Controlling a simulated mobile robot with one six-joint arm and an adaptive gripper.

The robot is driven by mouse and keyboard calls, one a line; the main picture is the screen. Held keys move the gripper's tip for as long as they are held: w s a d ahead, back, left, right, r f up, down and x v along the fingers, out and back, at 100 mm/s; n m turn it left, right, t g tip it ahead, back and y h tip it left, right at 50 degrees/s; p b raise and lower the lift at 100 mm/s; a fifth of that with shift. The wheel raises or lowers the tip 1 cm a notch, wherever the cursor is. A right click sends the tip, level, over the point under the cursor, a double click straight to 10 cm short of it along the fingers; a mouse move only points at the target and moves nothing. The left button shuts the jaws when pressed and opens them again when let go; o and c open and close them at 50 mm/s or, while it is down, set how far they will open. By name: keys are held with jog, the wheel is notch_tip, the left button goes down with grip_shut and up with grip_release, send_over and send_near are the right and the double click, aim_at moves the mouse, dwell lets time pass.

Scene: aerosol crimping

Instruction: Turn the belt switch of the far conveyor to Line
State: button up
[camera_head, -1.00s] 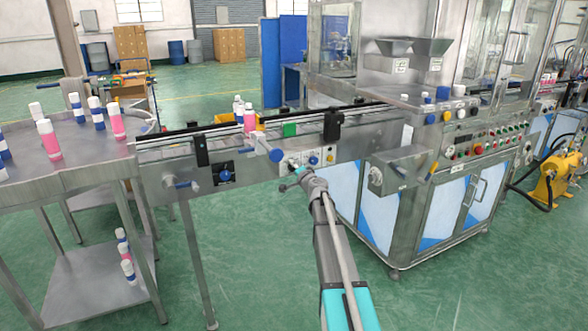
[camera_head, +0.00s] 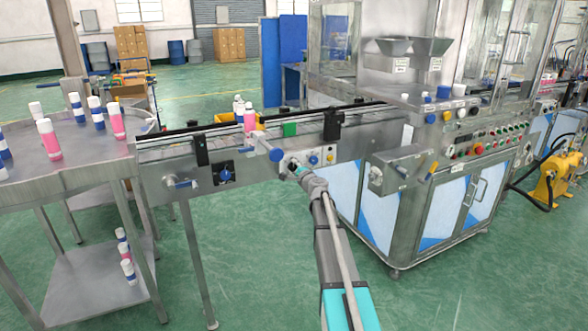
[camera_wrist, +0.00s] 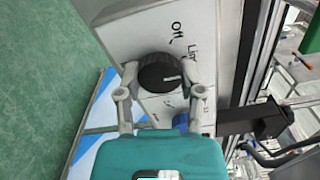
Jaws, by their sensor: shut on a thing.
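The belt switch is a black round knob (camera_wrist: 160,73) with a white pointer mark, on a pale panel in the wrist view. A further label at the right is partly hidden. My gripper (camera_wrist: 160,78) is shut on the knob, one finger on each side. In the head view my gripper (camera_head: 297,170) is at the left end of the small control panel (camera_head: 311,158) on the conveyor (camera_head: 350,147); it hides the knob there.
A blue button (camera_head: 313,160) sits just right of my gripper. A blue-ended handle (camera_head: 270,152) sticks out at its left. The turntable (camera_head: 95,160) with cans stands at left, the machine cabinet (camera_head: 480,195) at right.

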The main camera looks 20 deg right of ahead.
jog(key=shift+w, duration=0.1)
jog(key=o, duration=1.2)
jog(key=shift+c, duration=0.2)
jog(key=shift+s, duration=0.2)
jog(key=s, duration=1.1)
jog(key=shift+s+d, duration=0.2)
jog(key=shift+s, duration=0.15)
